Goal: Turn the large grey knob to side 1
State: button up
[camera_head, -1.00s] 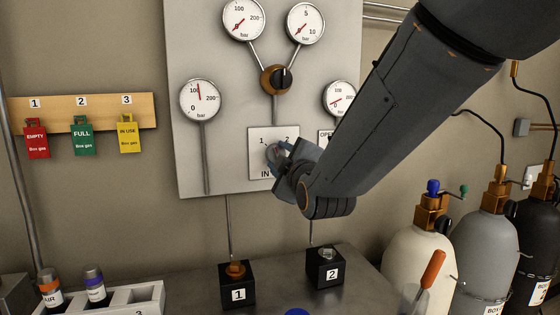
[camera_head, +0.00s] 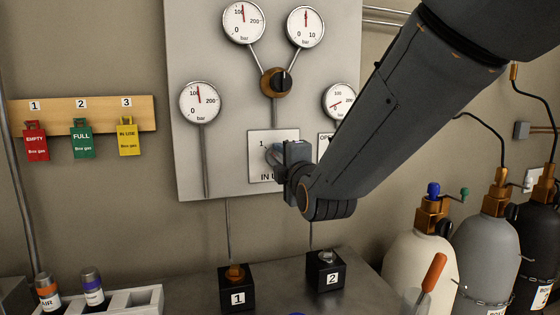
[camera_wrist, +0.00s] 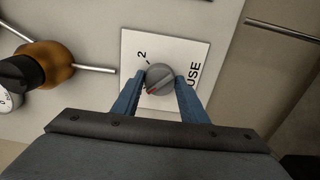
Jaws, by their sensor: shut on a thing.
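The large grey knob (camera_wrist: 161,77) sits on a white plate (camera_wrist: 206,48) marked 1, 2 and IN USE. My gripper (camera_wrist: 160,80) is shut on the knob, with one blue finger on each side. In the wrist view the knob's red mark points to the lower left, away from the 2; the 1 is hidden there. In the head view my gripper (camera_head: 275,154) is at the plate (camera_head: 258,140), covering most of the knob and the 2, while the 1 shows at its left.
An orange-brown valve with a black knob (camera_head: 277,81) sits above the plate, among several gauges. Coloured tags hang on a wooden rack (camera_head: 65,118) at left. Black blocks (camera_head: 325,270) stand on the bench below. Gas cylinders (camera_head: 484,250) stand at right.

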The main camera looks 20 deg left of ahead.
jog(key=o, duration=1)
jog(key=shift+s, duration=0.1)
jog(key=shift+b+v, duration=0.85)
jog(key=shift+v, duration=3.05)
jog(key=shift+a, duration=0.1)
